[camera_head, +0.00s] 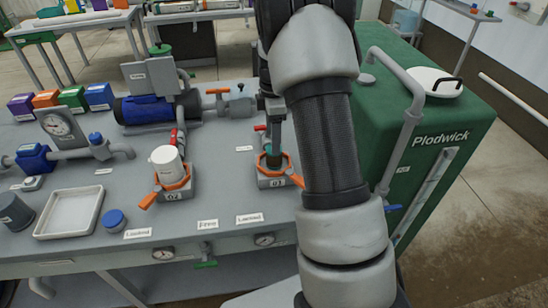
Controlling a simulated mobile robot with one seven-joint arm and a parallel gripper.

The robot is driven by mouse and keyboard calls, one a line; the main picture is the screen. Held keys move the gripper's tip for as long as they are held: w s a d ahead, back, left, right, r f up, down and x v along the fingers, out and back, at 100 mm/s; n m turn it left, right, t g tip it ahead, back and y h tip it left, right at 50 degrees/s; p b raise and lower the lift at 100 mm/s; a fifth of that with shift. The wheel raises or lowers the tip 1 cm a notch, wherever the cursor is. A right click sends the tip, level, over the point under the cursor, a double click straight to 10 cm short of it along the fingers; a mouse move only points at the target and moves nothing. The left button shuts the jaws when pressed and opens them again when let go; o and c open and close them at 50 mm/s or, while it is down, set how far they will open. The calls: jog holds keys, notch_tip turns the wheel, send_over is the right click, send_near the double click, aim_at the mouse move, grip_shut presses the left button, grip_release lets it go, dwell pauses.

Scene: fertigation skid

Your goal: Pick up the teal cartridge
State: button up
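The teal cartridge (274,159) stands in a grey holder (270,181) with an orange ring, beside a small number label, left of my arm. Only a small dark teal part of it shows. My gripper (275,148) points down directly over this holder, its finger end at the top of the cartridge. My arm hides part of the gripper, so I cannot tell whether the fingers are apart, touching the cartridge or closed on it.
A white cartridge (167,163) sits in a similar holder to the left. A white tray (70,213) and a blue cap (114,219) lie at the front left. A blue pump (148,110) and pipes stand behind. A green tank (440,130) rises at the right.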

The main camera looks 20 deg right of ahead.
aim_at(274, 157)
jog(key=f, duration=0.5)
jog(key=shift+s, duration=0.25)
jog(key=shift+c, duration=0.2)
jog(key=c, duration=1.2)
jog(key=shift+o, duration=0.2)
